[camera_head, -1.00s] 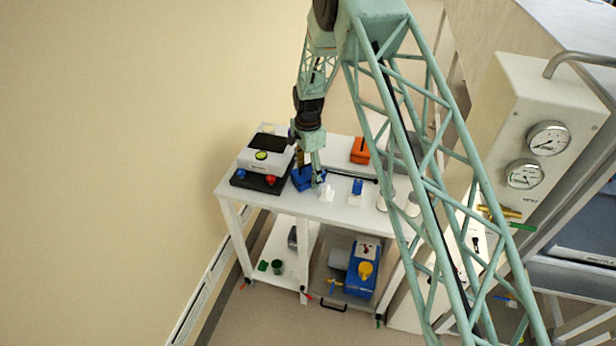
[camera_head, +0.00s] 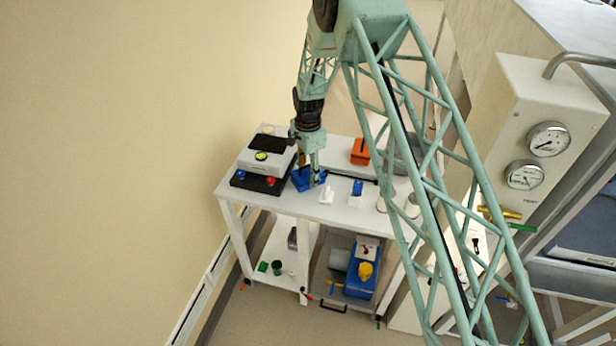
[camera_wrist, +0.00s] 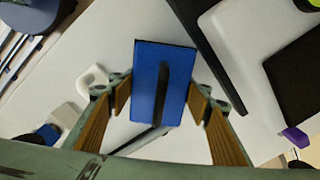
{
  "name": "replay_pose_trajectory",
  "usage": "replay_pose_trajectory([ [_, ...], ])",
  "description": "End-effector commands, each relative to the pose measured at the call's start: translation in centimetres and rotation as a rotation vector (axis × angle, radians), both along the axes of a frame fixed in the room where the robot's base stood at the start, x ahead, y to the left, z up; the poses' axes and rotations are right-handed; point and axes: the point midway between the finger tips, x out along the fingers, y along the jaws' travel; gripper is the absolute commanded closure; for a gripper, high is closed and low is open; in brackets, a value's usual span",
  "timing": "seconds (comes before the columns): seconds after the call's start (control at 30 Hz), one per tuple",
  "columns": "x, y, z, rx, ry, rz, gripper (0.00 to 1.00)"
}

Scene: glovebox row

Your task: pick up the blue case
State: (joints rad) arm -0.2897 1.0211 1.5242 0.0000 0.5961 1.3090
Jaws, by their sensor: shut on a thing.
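The blue case (camera_head: 302,183) is at the left half of the white table's top, beside the dark-based instrument. In the wrist view the blue case (camera_wrist: 147,75) is a flat blue block with a dark bar along its top. My gripper (camera_head: 314,181) reaches down onto it. In the wrist view my gripper (camera_wrist: 161,97) has a tan-padded finger on each side of the case and is shut on it. The case's underside is hidden, so I cannot tell whether it touches the table.
On the white table (camera_head: 335,212) stand an instrument (camera_head: 262,161) with a dark base at left, an orange case (camera_head: 360,151) behind, and small white and blue items (camera_head: 357,188) at right. A gauge panel (camera_head: 530,110) stands farther right.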

Motion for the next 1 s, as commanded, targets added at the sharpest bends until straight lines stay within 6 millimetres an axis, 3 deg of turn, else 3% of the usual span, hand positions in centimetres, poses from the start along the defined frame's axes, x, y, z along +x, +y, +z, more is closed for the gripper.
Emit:
replay_pose_trajectory([
  [0.37, 0.1, 0.0, 1.4, 0.001, -0.001, 0.000, 0.75],
  [1.0, 0.0, 0.0, 8.3, 0.001, -0.001, 0.000, 0.75],
])
